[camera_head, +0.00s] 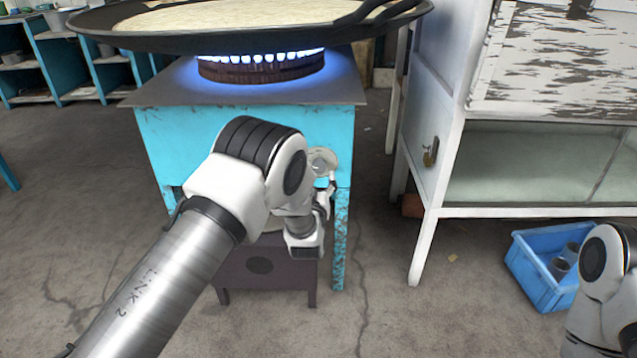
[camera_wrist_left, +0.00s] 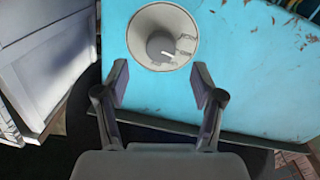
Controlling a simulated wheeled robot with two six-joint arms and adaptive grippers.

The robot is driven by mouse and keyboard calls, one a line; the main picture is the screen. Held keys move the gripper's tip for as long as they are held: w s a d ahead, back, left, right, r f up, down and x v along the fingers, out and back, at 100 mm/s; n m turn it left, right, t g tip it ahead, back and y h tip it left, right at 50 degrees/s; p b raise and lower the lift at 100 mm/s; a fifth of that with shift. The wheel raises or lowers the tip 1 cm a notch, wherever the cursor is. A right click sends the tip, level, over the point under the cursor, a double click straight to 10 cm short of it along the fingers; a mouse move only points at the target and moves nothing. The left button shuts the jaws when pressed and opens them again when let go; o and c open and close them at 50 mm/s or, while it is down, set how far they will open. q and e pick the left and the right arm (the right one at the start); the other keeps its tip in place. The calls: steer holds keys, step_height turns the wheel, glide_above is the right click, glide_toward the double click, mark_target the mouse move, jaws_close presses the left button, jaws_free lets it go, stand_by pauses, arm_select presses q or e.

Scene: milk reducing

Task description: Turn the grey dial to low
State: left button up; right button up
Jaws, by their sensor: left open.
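The grey dial (camera_wrist_left: 161,46) sits in a round pale plate (camera_wrist_left: 140,22) on the turquoise stove front, seen in the left wrist view. The plate has small marks on its right side, too small to read. In the head view the dial plate (camera_head: 322,161) shows at the right of the stove front, partly behind my left arm. My left gripper (camera_wrist_left: 161,84) is open, with its two fingers apart below and to either side of the dial, not visibly touching it. It also shows small in the head view (camera_head: 327,195), partly hidden by my wrist. My right gripper is out of view.
The turquoise stove (camera_head: 240,90) carries a lit blue burner (camera_head: 262,68) under a wide black pan (camera_head: 200,42) holding milk. A white cabinet (camera_head: 428,120) stands to the right. A blue crate (camera_head: 535,280) with metal cups is on the floor. A dark low stool (camera_head: 265,275) is below.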

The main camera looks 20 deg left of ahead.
mark_target(319, 168)
arm_select(q)
steer(key=b+x, duration=0.1)
steer(key=x, duration=0.3)
steer(key=shift+w+a+f, duration=0.15)
steer(key=shift+w+a, duration=0.1)
steer(key=shift+w, duration=0.55)
steer(key=shift+c, duration=0.4)
steer(key=shift+s, duration=0.1)
steer(key=c, duration=1.1)
steer(key=shift+o, duration=0.2)
